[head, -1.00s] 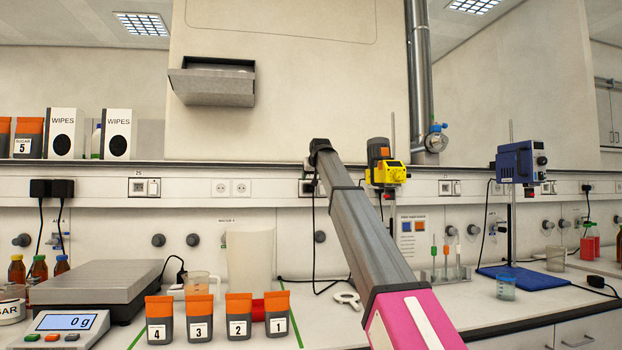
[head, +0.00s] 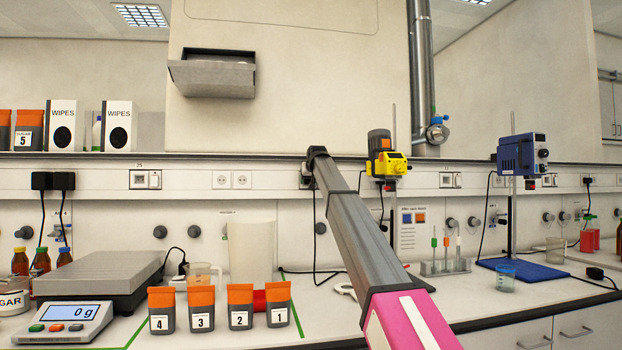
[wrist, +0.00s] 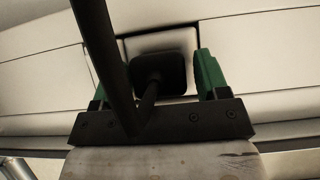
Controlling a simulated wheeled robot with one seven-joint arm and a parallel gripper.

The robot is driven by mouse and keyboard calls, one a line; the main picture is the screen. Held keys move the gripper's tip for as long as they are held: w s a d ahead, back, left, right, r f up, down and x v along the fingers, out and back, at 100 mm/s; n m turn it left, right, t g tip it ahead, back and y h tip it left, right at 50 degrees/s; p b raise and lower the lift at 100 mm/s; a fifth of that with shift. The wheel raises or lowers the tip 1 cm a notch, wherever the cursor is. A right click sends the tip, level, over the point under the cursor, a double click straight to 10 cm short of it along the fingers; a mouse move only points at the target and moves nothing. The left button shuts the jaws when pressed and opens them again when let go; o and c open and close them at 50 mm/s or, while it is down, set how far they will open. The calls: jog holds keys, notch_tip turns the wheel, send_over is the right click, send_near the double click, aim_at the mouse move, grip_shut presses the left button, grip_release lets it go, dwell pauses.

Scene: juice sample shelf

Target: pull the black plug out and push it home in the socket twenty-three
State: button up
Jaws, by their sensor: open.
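The black plug (wrist: 155,72) sits in a pale wall socket (wrist: 160,42) in the wrist view, its cable (wrist: 95,40) crossing close to the camera. My gripper (wrist: 157,82) is open, its green fingers on either side of the plug; the cable partly hides the left finger. I cannot tell whether the fingers touch the plug. In the head view my gripper's end (head: 317,153) is up at the wall rail, and my arm covers part of the plug (head: 306,182). Its cable hangs down to the bench. No label reading 23 is legible; a socket labelled 25 (head: 145,180) is to the left.
A double socket (head: 231,180) on the rail is empty. A yellow stirrer (head: 386,163) stands just right of my arm. Numbered pouches (head: 240,306), a white container (head: 251,250) and a scale (head: 62,323) occupy the bench.

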jog(key=c, duration=1)
jog(key=shift+s+d, duration=0.2)
jog(key=shift+s, duration=0.6)
jog(key=shift+s+d, duration=0.2)
jog(key=shift+s, duration=0.5)
jog(key=shift+s+d, duration=0.2)
jog(key=shift+s, duration=0.5)
